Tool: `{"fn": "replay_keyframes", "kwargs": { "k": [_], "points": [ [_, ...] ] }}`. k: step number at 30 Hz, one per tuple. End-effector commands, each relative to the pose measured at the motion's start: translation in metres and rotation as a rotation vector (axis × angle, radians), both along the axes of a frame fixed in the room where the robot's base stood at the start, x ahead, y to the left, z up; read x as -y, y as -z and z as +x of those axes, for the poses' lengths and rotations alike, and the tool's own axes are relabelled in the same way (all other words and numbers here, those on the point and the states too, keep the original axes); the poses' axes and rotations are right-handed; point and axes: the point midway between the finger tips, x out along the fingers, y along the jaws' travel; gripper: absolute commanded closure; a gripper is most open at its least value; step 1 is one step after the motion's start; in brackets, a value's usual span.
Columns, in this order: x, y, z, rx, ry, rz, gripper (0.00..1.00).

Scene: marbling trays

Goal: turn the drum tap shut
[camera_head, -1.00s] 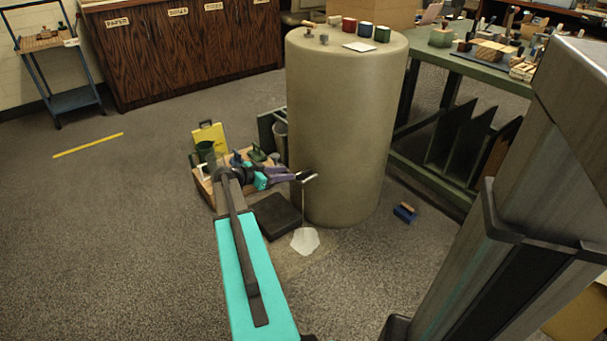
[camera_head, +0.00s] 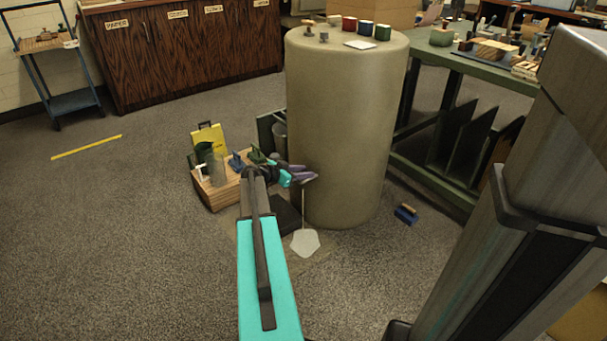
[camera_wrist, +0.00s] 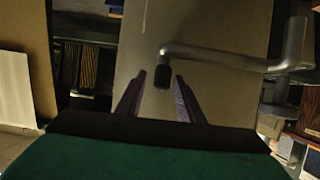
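The tall beige drum (camera_head: 345,130) stands on the carpet in the head view. A thin pale stream falls beside it to a whitish puddle (camera_head: 305,243) on the floor. My gripper (camera_head: 312,176) is at the drum's lower left side and covers the tap there. In the wrist view the tap's grey metal lever (camera_wrist: 220,57) runs in from the right, bends down at its left end and has a black tip (camera_wrist: 162,78). My gripper (camera_wrist: 162,84) is open, its two fingers apart on either side of the black tip. Whether a finger touches it cannot be told.
A wooden crate (camera_head: 221,196) with a yellow board and tools stands left of the drum. A dark flat block (camera_head: 288,218) lies near its base. A blue brush (camera_head: 406,214) lies to the right, by the green bench (camera_head: 430,178). Jars and small tools stand on the drum.

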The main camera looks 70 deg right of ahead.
Motion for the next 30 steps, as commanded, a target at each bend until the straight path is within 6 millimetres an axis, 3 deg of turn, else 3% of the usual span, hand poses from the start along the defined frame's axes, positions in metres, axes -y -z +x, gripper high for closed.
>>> {"fn": "replay_keyframes", "kwargs": {
  "k": [6,13,30],
  "points": [
    [-0.0001,0.0,0.0,0.0,0.0,0.0,0.66],
    [-0.0001,0.0,0.0003,0.0,-0.001,0.0,1.0],
    [-0.0013,0.0023,-0.0009,0.003,-0.078,0.001,1.0]
  ]
}}
